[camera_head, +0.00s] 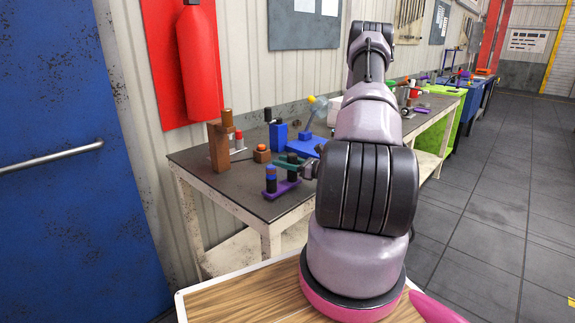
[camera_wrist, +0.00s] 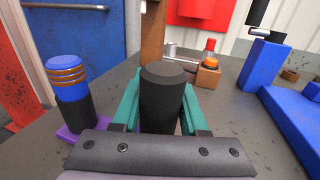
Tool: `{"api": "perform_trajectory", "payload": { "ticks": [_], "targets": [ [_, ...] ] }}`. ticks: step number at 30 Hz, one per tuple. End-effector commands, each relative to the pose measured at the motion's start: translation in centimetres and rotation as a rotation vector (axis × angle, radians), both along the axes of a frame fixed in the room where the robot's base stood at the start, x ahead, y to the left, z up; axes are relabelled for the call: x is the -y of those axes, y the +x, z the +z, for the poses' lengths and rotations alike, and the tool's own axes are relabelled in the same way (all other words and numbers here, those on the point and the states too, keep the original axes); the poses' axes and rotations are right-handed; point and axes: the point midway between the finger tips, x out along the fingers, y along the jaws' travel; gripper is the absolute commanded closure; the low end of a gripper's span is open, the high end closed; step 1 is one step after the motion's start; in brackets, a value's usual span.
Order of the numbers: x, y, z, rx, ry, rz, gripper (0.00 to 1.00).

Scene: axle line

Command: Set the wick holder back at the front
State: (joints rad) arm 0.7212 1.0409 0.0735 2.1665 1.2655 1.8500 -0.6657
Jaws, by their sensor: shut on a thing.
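My gripper (camera_wrist: 162,108) has teal jaws shut on a black upright cylinder (camera_wrist: 163,85), which I take to be the wick holder; it also shows in the head view (camera_head: 292,172). The cylinder is over the right end of a purple base (camera_head: 284,189). I cannot tell whether it touches the base; the jaws hide its lower part in the wrist view. A blue and black cylinder with orange bands (camera_wrist: 68,80) stands upright on the base's left end, apart from my gripper. The base also shows in the wrist view (camera_wrist: 68,136).
A brown post (camera_head: 219,143) and an orange-topped wooden block (camera_head: 262,154) stand behind on the grey table (camera_head: 222,183). A blue stand (camera_head: 278,135) and a blue flat-based item (camera_head: 300,150) are farther back. The table is clear left of the purple base.

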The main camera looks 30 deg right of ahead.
Motion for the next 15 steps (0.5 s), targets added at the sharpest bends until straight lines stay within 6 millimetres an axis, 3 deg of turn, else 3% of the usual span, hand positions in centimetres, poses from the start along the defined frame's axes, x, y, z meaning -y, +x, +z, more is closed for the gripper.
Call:
{"api": "perform_trajectory", "payload": {
  "ticks": [15],
  "targets": [
    [-1.2, 3.3, 0.0, 0.001, 0.002, 0.000, 1.00]
  ]
}}
